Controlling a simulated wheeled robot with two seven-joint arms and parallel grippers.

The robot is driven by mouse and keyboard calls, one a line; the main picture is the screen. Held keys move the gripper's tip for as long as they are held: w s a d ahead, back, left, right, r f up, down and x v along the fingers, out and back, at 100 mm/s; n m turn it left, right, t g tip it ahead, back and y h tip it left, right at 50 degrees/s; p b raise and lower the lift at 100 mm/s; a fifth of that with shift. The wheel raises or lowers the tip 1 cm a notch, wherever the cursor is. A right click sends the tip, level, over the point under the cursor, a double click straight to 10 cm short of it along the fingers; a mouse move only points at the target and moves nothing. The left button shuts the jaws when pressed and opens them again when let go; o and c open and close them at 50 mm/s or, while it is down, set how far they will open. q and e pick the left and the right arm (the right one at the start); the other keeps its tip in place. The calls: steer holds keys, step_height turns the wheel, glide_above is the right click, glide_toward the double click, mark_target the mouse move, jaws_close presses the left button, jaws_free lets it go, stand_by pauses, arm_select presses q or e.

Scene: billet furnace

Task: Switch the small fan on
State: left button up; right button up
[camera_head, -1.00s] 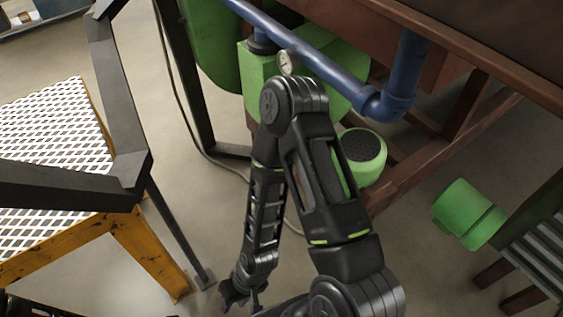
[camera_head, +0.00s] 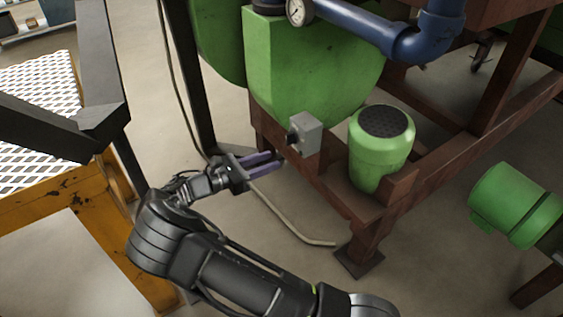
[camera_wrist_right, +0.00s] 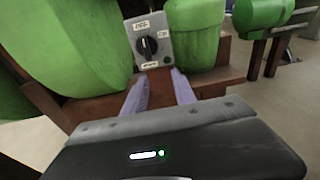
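A small grey switch box (camera_head: 306,134) with a dark rotary knob (camera_head: 293,138) is mounted on the brown frame, in front of a large green housing. In the right wrist view the box's face shows the black knob (camera_wrist_right: 148,46), a label that looks like OFF at upper left, one like ON at right and another below. I cannot tell the knob's exact setting. My right gripper (camera_head: 280,159) is open and empty, its purple fingers pointing at the box from just below and in front, apart from the knob. The fingers also show in the right wrist view (camera_wrist_right: 158,76). My left gripper is out of view.
A green unit with a black grille top (camera_head: 384,122) stands right of the box on the frame. A blue pipe (camera_head: 400,38) with a gauge (camera_head: 298,12) runs above. A cable (camera_head: 285,222) lies on the floor. A yellow grated platform (camera_head: 75,195) is at left.

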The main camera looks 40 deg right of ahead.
mark_target(286, 139)
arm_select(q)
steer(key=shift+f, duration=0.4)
arm_select(e)
steer(key=shift+h, duration=0.6)
steer(key=r, duration=0.1)
steer(key=w+a+r, duration=0.1)
steer(key=r, duration=0.1)
steer(key=shift+w+a+r, duration=0.3)
steer(key=shift+a+r, duration=0.05)
steer(key=shift+d, duration=0.1)
steer(key=d+b, duration=0.1)
steer(key=d, duration=0.6)
steer(key=shift+s+d+f, duration=0.1)
steer(key=shift+d, duration=0.25)
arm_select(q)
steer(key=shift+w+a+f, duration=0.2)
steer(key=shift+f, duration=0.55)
arm_select(e)
steer(key=shift+c, duration=0.5)
jaws_close()
